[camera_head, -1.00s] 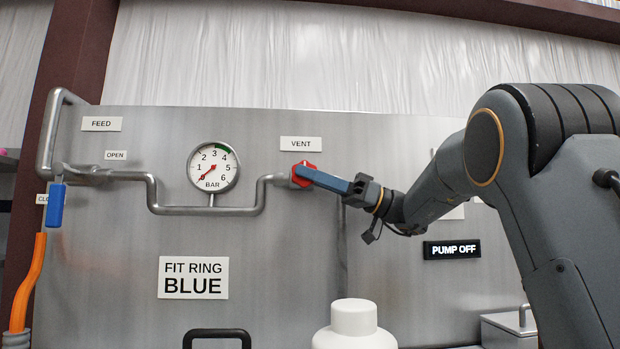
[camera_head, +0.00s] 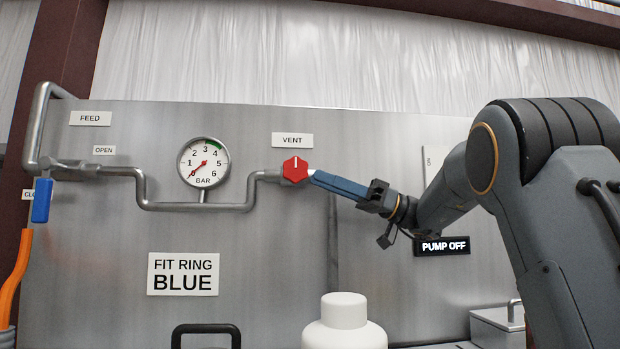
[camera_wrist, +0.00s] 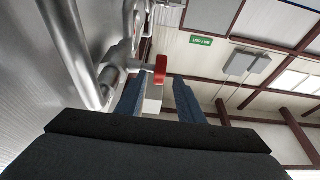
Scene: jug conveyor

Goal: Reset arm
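My gripper (camera_head: 316,178) is at the red vent knob (camera_head: 296,168), just to its right in the head view with a small gap between them. In the wrist view my gripper (camera_wrist: 160,80) has its two blue fingers spread apart with nothing clamped between them. The red knob (camera_wrist: 160,69) shows there ahead of the fingertips, nearer the left finger. The knob's white mark points up in the head view. My arm reaches in from the right.
A steel panel (camera_head: 110,230) carries bent pipes, a pressure gauge (camera_head: 204,163) with its needle near zero, and a blue feed handle (camera_head: 42,200) hanging down. A display (camera_head: 442,246) reads PUMP OFF. A white jug (camera_head: 345,325) stands below the gripper.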

